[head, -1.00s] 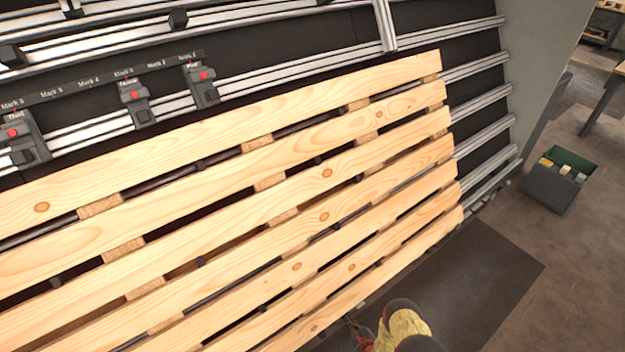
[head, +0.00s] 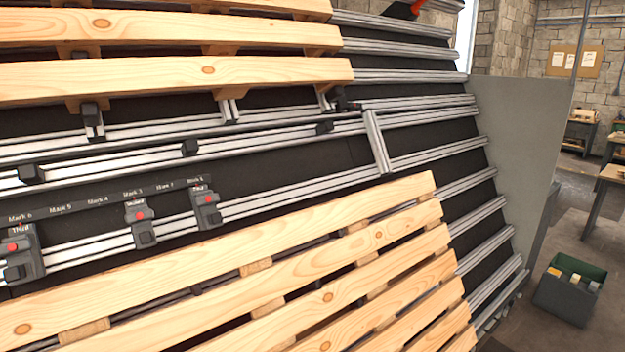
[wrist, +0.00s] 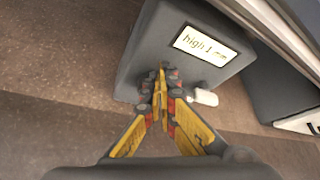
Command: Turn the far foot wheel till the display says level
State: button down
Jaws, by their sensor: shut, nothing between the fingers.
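In the wrist view, a grey box carries a small lit display (wrist: 206,46) that reads "high", followed by what looks like "1 mm". My gripper (wrist: 161,75) has its yellow fingers closed together in front of the grey box, below and left of the display. I cannot tell whether the fingertips touch the box. A small pale rounded piece (wrist: 205,97) shows just right of the fingers. I cannot make out a foot wheel; the fingers hide part of the box's lower area. My gripper does not show in the head view now.
In the head view, wooden slatted pallets (head: 330,235) lie against a dark frame with metal rails (head: 420,160). Clamps with red buttons (head: 140,222) sit along a marked rail. A dark green bin (head: 570,290) stands on the floor at right, with open floor around it.

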jog(key=shift+a, duration=0.1)
dwell(0.3)
jog(key=shift+s+a+f, duration=0.6)
jog(key=shift+s+a, duration=0.1)
jog(key=shift+a, duration=0.15)
jog(key=shift+s+a+r, duration=0.1)
jog(key=shift+a+r, duration=0.1)
jog(key=shift+a, duration=0.15)
dwell(0.6)
jog(key=s+d, duration=0.4)
jog(key=shift+s, duration=0.4)
jog(key=shift+r, duration=0.15)
